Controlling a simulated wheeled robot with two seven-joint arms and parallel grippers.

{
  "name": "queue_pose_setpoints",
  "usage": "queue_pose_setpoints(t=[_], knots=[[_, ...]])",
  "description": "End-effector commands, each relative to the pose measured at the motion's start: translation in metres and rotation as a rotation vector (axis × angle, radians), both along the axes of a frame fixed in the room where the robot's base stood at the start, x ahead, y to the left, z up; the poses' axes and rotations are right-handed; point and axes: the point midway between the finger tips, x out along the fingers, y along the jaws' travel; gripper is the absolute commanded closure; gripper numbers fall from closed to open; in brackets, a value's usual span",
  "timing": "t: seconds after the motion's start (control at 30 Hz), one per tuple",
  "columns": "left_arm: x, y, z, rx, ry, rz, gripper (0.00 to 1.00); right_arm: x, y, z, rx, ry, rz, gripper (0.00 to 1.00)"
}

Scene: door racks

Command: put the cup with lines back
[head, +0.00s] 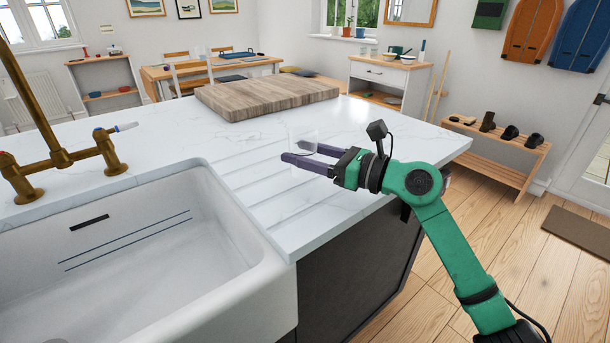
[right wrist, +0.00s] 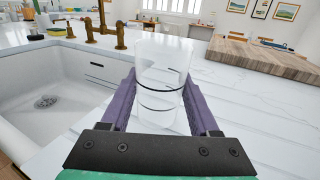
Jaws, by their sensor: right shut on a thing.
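A clear cup with dark lines around it (right wrist: 162,75) stands upright between the purple fingers of my right gripper (right wrist: 160,110) in the right wrist view. My right gripper is shut on it. In the head view the cup (head: 303,138) is faint and see-through, with my right gripper (head: 300,158) around it over the grooved drainboard (head: 262,190). I cannot tell whether the cup's base touches the counter. My left gripper is not in view.
A white sink (head: 150,260) with a brass tap (head: 60,155) lies to the left. A thick wooden board (head: 265,95) lies on the counter behind the gripper. The white counter (head: 390,130) to the right is clear. A low shoe bench (head: 495,150) stands beyond.

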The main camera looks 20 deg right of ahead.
Motion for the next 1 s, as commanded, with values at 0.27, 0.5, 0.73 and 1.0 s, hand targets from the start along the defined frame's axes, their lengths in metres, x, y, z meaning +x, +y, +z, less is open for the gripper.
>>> queue_pose_setpoints(t=[0.27, 0.5, 0.73, 1.0], knots=[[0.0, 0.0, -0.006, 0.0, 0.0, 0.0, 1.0, 0.0, 0.0, -0.041, 0.0, 0.0, -0.001, 1.0], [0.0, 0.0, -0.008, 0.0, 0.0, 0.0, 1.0, 0.0, 0.0, -0.042, -0.001, 0.0, 0.0, 1.0], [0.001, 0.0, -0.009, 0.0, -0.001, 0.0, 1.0, 0.0, 0.0, -0.043, -0.001, 0.0, 0.0, 0.08], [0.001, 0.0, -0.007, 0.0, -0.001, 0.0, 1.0, 0.0, 0.0, -0.041, -0.001, 0.001, 0.0, 0.08]])
